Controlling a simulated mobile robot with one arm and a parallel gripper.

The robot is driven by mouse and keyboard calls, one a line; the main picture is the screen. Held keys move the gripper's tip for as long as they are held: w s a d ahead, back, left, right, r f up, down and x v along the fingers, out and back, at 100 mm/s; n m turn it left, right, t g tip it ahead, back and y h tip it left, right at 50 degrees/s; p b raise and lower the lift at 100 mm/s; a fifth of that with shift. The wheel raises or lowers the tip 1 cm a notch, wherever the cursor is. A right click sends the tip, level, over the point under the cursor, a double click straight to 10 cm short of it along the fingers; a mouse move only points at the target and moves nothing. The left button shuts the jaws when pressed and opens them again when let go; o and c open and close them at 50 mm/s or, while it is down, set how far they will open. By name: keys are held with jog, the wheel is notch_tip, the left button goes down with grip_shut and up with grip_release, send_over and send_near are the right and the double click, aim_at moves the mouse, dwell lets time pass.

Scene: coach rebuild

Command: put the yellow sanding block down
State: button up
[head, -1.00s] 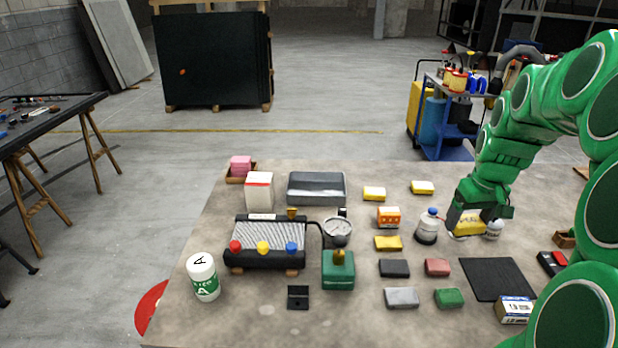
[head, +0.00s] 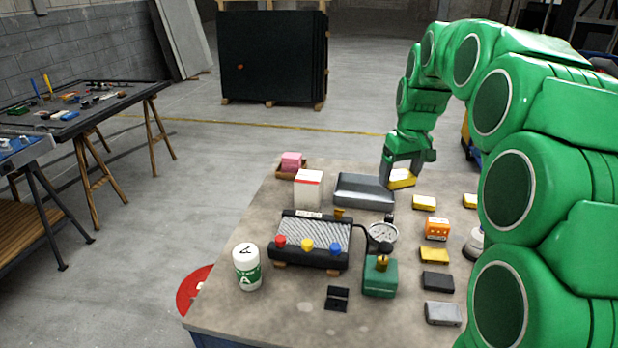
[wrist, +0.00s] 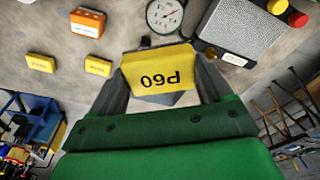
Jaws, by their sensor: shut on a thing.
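In the head view the block (head: 402,179) shows at the tips of my gripper (head: 402,172), by the right end of the grey metal tray (head: 362,192) at the table's far side. My gripper is shut on the block. Whether the block touches the table or hangs above it I cannot tell. Other yellow blocks lie on the table, such as one (head: 424,203) to the right and one (head: 434,256) further forward.
Near the tray stand a white box with a red band (head: 308,188) and a wooden tray (head: 292,172) with pink blocks. My arm hides the table's right side.

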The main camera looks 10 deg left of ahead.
jog(key=a+r+n, duration=0.3)
jog(key=a, duration=1.7)
send_over(306, 181)
jog(key=shift+s+d+f, duration=0.1)
jog(key=shift+f, duration=1.55)
jog(key=shift+s+d+f, duration=0.1)
jog(key=shift+s+f, duration=0.05)
jog(key=shift+f, duration=1.45)
jog(key=shift+s+d+f, duration=0.1)
jog(key=shift+f, duration=1.55)
jog(key=shift+f, duration=0.1)
jog(key=shift+w+f, duration=0.1)
jog(key=shift+w, duration=0.05)
jog(key=shift+f, duration=1.5)
jog(key=shift+f, duration=0.15)
jog(key=o, duration=1)
jog(key=shift+c, duration=0.2)
